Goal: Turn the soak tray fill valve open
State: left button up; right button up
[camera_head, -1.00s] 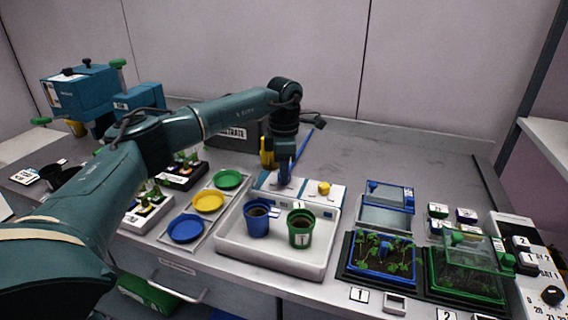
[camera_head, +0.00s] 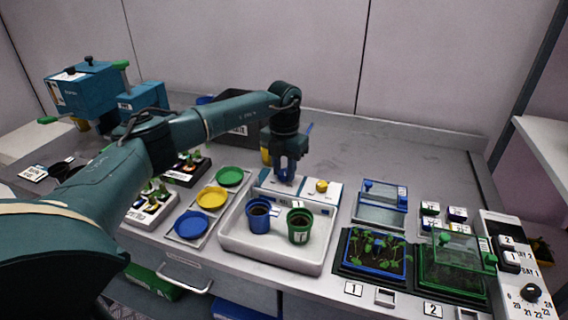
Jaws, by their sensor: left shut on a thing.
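The white soak tray (camera_head: 265,250) stands at the middle of the bench's front, with a blue pot (camera_head: 258,222) and a green pot (camera_head: 299,233) in it. A low white valve block (camera_head: 330,200) stands right behind the tray, with a yellow knob (camera_head: 321,186) on its right part. My left gripper (camera_head: 287,178) points down over the left part of this block. It is shut on a blue valve knob there, mostly hidden by the fingers, so its turn angle cannot be read. My right gripper is not in view.
Green, yellow and blue dishes (camera_head: 191,225) lie left of the tray. Two seedling trays (camera_head: 372,254), one under a clear green lid (camera_head: 464,246), stand to the right. A dark bin (camera_head: 238,140) stands behind my left arm. The back right of the bench is clear.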

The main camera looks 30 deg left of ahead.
aim_at(284, 172)
pick_arm(q)
jog(key=shift+r+n+p, duration=0.1)
jog(key=shift+n+p, duration=0.25)
jog(key=shift+n, duration=0.95)
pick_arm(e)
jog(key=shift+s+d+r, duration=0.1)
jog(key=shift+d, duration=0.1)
pick_arm(q)
jog(key=shift+n, duration=0.3)
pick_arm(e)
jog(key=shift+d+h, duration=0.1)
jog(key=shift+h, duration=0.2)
pick_arm(q)
jog(key=o, duration=1)
jog(key=shift+c, duration=0.2)
notch_tip(284, 172, up, 13)
jog(key=b, duration=0.1)
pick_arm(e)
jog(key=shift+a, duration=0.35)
pick_arm(q)
jog(key=shift+s, duration=0.1)
